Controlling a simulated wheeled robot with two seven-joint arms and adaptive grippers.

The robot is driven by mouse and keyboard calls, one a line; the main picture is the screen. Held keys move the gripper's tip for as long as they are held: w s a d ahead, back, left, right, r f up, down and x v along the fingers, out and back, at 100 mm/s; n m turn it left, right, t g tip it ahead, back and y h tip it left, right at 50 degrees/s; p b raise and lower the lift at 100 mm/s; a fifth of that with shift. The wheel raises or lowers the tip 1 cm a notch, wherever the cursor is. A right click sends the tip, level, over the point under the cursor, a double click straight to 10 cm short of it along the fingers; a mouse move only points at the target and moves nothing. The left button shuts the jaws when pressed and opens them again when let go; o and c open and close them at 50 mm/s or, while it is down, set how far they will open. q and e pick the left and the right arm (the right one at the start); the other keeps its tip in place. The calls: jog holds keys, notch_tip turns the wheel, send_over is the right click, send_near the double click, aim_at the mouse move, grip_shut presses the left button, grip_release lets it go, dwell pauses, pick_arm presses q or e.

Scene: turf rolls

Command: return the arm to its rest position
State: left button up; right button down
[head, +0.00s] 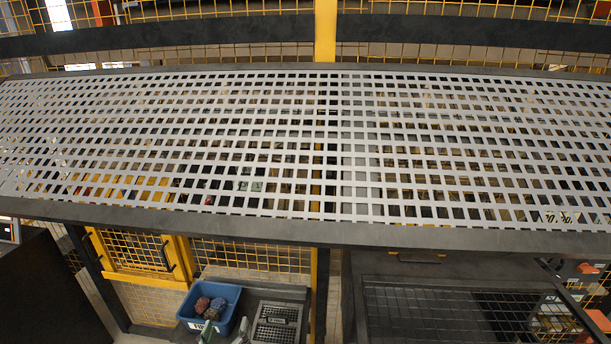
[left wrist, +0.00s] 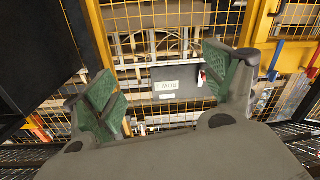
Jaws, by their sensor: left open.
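My left gripper (head: 225,335) shows only as its fingertips at the bottom edge of the head view, just in front of the blue bin. In the left wrist view the left gripper (left wrist: 160,72) is wide open, with green pads on its two fingers and nothing between them. Past the fingers are yellow mesh fencing and a grey panel with a white label (left wrist: 167,86). Most of my left arm is out of the head view. My right gripper does not show.
A white perforated table top (head: 260,150) with a dark rim spans the head view. Below it, a blue bin (head: 228,322) holds a reddish and a bluish lump, beside a dark grated tray (head: 276,324). Yellow mesh fencing (head: 250,255) stands behind. The table top is bare.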

pick_arm(q)
jog(key=s+d+f+g+h, duration=0.1)
jog(key=s+f+g, duration=0.35)
jog(key=f, duration=0.75)
jog(key=s+f+m+g, duration=0.1)
jog(key=s+f+g, duration=0.1)
jog(key=s+f, duration=0.75)
jog(key=s+d+f+g+h, duration=0.1)
jog(key=s+f+g, duration=0.25)
jog(key=f, duration=1.15)
jog(key=s+a+f+m+g+y, duration=0.1)
jog(key=s+a+f+g, duration=0.1)
jog(key=s+f, duration=0.65)
jog(key=s+a+f+m+g+y, duration=0.1)
jog(key=s+a+f+m+g, duration=0.2)
jog(key=s, duration=1)
jog(key=s+a+f+g+y, duration=0.1)
jog(key=s+a+f+g, duration=0.1)
jog(key=s+f, duration=0.65)
jog(key=shift+w+r, duration=0.25)
jog(key=shift+w, duration=0.9)
jog(key=shift+w+r, duration=0.25)
jog(key=shift+w, duration=0.9)
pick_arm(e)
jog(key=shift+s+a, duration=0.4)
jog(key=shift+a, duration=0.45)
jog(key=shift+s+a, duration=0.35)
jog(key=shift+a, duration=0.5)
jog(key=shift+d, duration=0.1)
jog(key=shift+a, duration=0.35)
